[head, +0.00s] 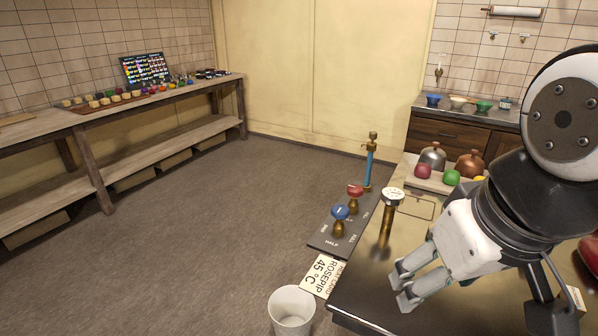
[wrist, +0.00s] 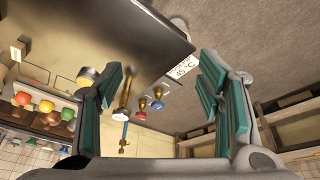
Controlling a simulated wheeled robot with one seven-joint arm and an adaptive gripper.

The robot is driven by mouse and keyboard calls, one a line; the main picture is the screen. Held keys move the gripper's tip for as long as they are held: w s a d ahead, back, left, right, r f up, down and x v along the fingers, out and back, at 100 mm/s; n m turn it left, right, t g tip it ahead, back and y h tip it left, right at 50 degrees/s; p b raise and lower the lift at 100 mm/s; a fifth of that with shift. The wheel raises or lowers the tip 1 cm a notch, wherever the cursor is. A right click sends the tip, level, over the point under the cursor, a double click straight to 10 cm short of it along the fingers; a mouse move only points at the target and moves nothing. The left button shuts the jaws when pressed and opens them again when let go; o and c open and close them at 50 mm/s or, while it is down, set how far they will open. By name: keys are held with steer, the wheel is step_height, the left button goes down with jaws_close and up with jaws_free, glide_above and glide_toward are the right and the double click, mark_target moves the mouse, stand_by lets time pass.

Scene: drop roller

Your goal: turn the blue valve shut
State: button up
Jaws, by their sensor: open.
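The blue valve (head: 340,213) is a round blue knob on a brass stem, on a dark plate with white lettering beside the counter. It also shows in the wrist view (wrist: 157,105), between my fingers but well beyond them. A red valve (head: 355,191) stands just behind it on the same plate. My gripper (head: 402,284) is open and empty over the counter's front left part, to the right of and nearer than the blue valve, not touching it. In the wrist view my two teal-padded fingers (wrist: 164,88) stand wide apart. The blue valve's exact setting cannot be told.
A brass post with a round gauge (head: 392,197) rises between my gripper and the valves. A blue pipe with a brass tap (head: 370,165) stands behind them. A white cup (head: 291,310) and a "ROSEPIP 45 °C" card (head: 321,274) are in front. The floor at left is clear.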

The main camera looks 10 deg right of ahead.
steer(key=w+r+n+g+h, duration=0.1)
steer(key=w+r+n, duration=0.15)
steer(key=w, duration=0.25)
steer(key=w+r+n, duration=0.1)
steer(key=w+n, duration=0.2)
steer(key=w, duration=0.3)
steer(key=n+g+y+b, duration=0.1)
steer(key=n+g+b, duration=0.15)
steer(key=n, duration=1.15)
glide_above(341, 208)
step_height(341, 208, down, 9)
steer(key=shift+g, duration=0.25)
step_height(341, 208, down, 13)
steer(key=shift+f, duration=0.15)
steer(key=shift+s, duration=0.1)
steer(key=c, duration=1.1)
